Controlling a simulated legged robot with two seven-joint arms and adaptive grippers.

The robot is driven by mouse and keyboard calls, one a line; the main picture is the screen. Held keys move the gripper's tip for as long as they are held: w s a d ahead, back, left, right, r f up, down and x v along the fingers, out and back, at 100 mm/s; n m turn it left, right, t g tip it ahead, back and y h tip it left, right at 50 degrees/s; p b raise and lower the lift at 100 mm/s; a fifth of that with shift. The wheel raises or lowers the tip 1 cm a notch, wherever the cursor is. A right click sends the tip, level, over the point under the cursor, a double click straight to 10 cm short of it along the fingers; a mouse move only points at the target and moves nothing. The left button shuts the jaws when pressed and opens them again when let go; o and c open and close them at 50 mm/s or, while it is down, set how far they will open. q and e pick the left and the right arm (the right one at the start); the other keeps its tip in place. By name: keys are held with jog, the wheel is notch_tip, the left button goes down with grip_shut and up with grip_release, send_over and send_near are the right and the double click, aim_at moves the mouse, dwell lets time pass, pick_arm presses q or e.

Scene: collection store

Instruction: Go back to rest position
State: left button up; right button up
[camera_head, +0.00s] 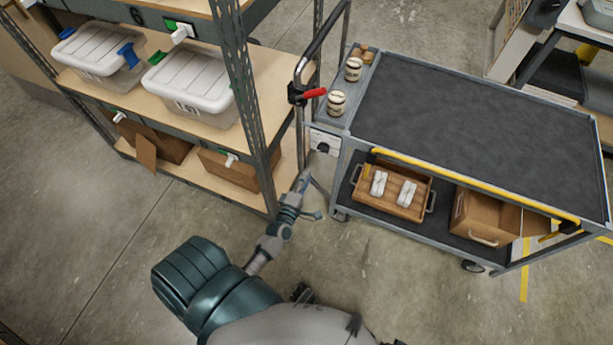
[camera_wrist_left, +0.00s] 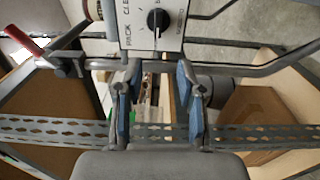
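My left arm reaches up from the bottom of the head view. Its gripper (camera_head: 304,188) is beside the cart's left end, below a white panel with a black knob (camera_head: 323,147). In the left wrist view the two blue-padded fingers (camera_wrist_left: 154,95) are apart with nothing held between them. The white panel (camera_wrist_left: 140,30) and its black knob (camera_wrist_left: 157,20) are just beyond the fingertips, apart from them as far as I can tell. My right gripper is not in view.
A grey cart (camera_head: 480,140) with a dark top stands on the right; a wooden tray (camera_head: 412,210) and a cardboard box (camera_head: 482,217) are on its lower shelf. A red lever (camera_head: 314,93) is on the cart handle. A shelf rack (camera_head: 262,90) with lidded bins stands left. Floor in front is clear.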

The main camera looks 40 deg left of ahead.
pick_arm(q)
jog(key=shift+d, duration=0.1)
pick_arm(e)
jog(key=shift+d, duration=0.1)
pick_arm(q)
jog(key=s+d+f+m+g+h+p, duration=0.1)
jog(key=s+d+f+m+g+h, duration=0.3)
jog(key=d+f+m, duration=0.4)
jog(key=s+d+f+m+g+h+p, duration=0.1)
jog(key=s+d+f+m+g+h, duration=0.15)
jog(key=s+f+m, duration=0.45)
jog(key=s+d+f+m+g+y, duration=0.1)
jog(key=s+f+m+g, duration=0.3)
jog(key=s, duration=0.5)
jog(key=s+f+m+g+y, duration=0.1)
jog(key=s+f+m+g, duration=0.3)
jog(key=s+f, duration=0.4)
jog(key=shift+s+d+f+g, duration=0.4)
jog(key=shift+f+g, duration=0.15)
jog(key=shift+f, duration=0.15)
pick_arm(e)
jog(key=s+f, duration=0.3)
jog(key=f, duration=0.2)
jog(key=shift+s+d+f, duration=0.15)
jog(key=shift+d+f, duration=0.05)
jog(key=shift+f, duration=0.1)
